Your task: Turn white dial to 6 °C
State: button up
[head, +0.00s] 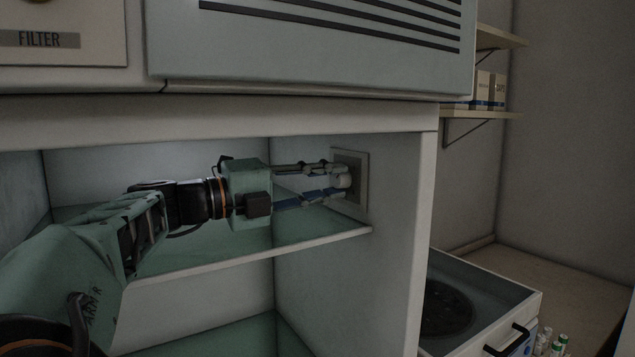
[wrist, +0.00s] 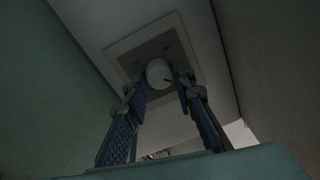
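The white dial (wrist: 158,73) is a round knob on a square plate (wrist: 122,42) fixed to the cabinet's inner right wall. In the head view the dial (head: 344,181) is partly covered by my gripper (head: 338,181). In the wrist view my gripper (wrist: 160,82) has its two blue-padded fingers apart, one on each side of the dial, with the tips close to its sides. I cannot tell whether the tips touch it. A dark mark shows on the dial's face, but the scale and numbers are too dark and small to read.
My arm reaches into an open compartment above a greenish glass shelf (head: 230,262). The cabinet's upper body with a vent (head: 330,25) hangs above.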

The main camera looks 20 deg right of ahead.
jog(key=o, duration=0.4)
jog(key=shift+a, duration=0.1)
jog(key=a, duration=0.7)
jog(key=shift+s+a+f, duration=0.1)
jog(key=shift+s+a, duration=0.1)
jog(key=shift+s, duration=0.2)
